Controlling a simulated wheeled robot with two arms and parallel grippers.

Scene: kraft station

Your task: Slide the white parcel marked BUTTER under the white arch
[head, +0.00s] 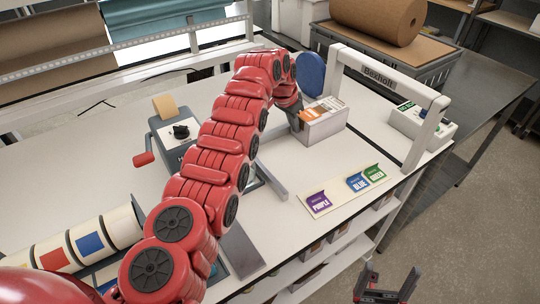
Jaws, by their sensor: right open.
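A white box-shaped parcel (326,128) with an orange and white top stands on the white worktop, just on the near left side of the white arch (385,79). I cannot read BUTTER on it. The arch is marked Bexholt and spans the worktop. My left gripper (297,121) is at the parcel's left end, close to or touching it; its fingers are mostly hidden by the arm, so I cannot tell whether it is shut. My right gripper (386,286) is open and empty, low at the bottom right, off the worktop's front edge.
A strip with purple, blue and green cards (342,190) lies in front of the parcel. Beyond the arch stands a white box with coloured labels (421,123). A blue disc (312,74) stands behind the parcel. A grey crank machine (177,133) and striped rolls (84,245) are left.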

